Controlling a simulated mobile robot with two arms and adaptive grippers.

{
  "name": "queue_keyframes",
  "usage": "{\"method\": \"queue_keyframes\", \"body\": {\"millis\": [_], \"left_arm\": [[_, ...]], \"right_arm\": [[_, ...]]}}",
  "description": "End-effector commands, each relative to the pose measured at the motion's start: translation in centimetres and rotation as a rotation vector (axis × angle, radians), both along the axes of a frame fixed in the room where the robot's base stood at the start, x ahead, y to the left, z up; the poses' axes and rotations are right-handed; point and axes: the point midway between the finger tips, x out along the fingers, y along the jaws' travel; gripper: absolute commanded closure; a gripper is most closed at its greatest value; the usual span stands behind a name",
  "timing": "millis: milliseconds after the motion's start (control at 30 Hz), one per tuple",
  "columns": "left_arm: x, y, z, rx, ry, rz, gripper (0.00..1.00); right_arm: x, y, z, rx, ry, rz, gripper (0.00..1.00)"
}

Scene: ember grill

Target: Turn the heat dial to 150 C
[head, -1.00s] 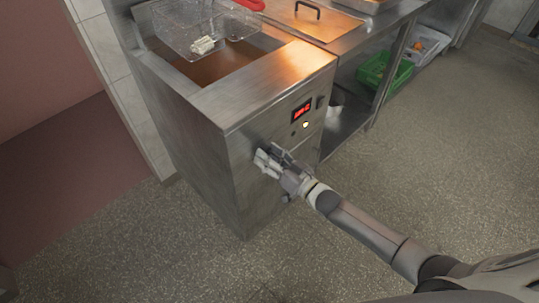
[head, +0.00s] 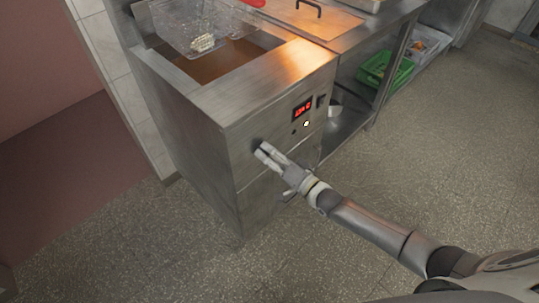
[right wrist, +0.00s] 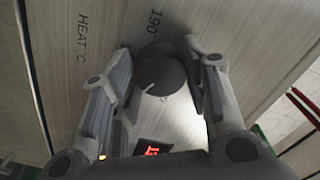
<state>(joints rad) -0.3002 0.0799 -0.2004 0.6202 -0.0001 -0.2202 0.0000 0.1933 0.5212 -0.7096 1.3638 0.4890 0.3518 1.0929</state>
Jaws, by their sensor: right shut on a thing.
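The heat dial (right wrist: 162,75) is a round dark knob on the fryer's steel front panel (right wrist: 60,95). A short pale mark on it points to the lower left in the right wrist view. The label "HEAT °C" (right wrist: 83,35) is left of it and "190°" (right wrist: 155,18) is above it. In the head view the dial (head: 257,144) is a dark spot mostly behind the fingertips. My right gripper (head: 264,150) is shut on the dial, with one finger on each side in the right wrist view (right wrist: 157,62). No 150 marking is readable. My left gripper is not in view.
A lit red display (head: 302,109) and a white light (head: 306,124) are on the panel, right of the dial. A fry basket (head: 195,25) hangs over the oil vat. A green crate (head: 384,72) sits on a shelf at right. Open floor lies in front.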

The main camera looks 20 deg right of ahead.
Motion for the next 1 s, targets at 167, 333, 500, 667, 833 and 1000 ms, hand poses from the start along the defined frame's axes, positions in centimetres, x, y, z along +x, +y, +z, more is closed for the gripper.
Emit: {"method": "queue_keyframes", "body": {"millis": [167, 333, 500, 667, 833, 1000], "left_arm": [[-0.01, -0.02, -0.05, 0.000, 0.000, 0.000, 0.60], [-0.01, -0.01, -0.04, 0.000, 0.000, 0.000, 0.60], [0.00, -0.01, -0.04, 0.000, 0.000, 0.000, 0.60], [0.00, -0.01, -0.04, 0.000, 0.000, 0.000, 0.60], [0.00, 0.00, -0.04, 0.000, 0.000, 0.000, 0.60], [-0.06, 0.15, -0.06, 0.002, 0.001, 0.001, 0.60]], "right_arm": [[-0.01, 0.01, 0.02, 0.015, 0.009, 0.001, 0.82], [0.00, 0.01, 0.03, 0.016, 0.010, 0.000, 0.82], [0.00, -0.01, 0.03, 0.016, 0.009, 0.000, 0.82], [0.00, -0.01, 0.03, 0.016, 0.009, 0.000, 0.39], [0.01, -0.01, 0.02, 0.016, 0.009, 0.000, 0.36], [-0.07, -0.06, 0.00, 0.016, 0.009, 0.000, 0.36]]}}
